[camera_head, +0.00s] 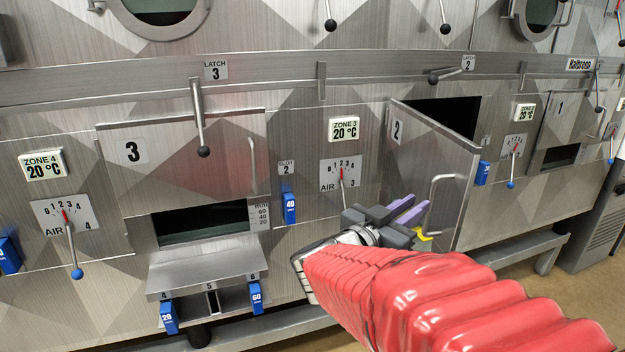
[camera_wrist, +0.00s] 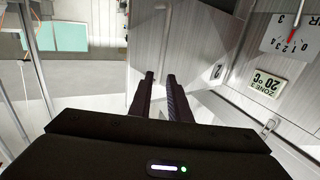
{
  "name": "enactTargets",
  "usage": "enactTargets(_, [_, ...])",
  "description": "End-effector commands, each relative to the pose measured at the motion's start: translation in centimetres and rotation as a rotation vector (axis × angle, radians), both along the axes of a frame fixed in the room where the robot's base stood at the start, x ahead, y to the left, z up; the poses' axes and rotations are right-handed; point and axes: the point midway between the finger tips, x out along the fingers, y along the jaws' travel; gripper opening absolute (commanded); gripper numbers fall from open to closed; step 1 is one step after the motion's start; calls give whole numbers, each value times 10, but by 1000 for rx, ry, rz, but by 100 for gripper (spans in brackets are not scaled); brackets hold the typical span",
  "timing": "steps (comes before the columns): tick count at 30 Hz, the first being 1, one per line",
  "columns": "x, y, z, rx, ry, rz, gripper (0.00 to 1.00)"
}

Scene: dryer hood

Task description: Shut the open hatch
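The open hatch door (camera_head: 440,160), a grey metal panel marked 2, stands swung out from the front of the machine in the head view. Its dark opening (camera_head: 455,113) shows behind it. A pale bar handle (camera_head: 434,205) is on the door. The door also fills the middle of the wrist view (camera_wrist: 190,52). My gripper (camera_head: 413,210) is in front of the door, just left of the handle. Its two fingers (camera_wrist: 160,76) stand a little apart with nothing between them. I cannot tell whether they touch the door. The latch 2 lever (camera_head: 450,75) lies nearly level above the opening.
The zone 3 display (camera_head: 344,130) and air dial (camera_head: 341,172) are left of the open hatch. Hatch 3 (camera_head: 190,160) is farther left, above a protruding chute (camera_head: 205,270). A metal rail (camera_head: 515,248) runs low along the front. Floor shows at the lower right.

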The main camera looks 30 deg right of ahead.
Motion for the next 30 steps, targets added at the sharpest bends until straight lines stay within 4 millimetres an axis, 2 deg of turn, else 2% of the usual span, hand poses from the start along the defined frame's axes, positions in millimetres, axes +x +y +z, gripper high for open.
enactTargets(19, [14, -73, 0, 0, 0, -3, 17])
enactTargets(24, [16, -82, 0, 1, -1, -2, 17])
enactTargets(30, [16, -83, 0, 0, 0, -1, 17])
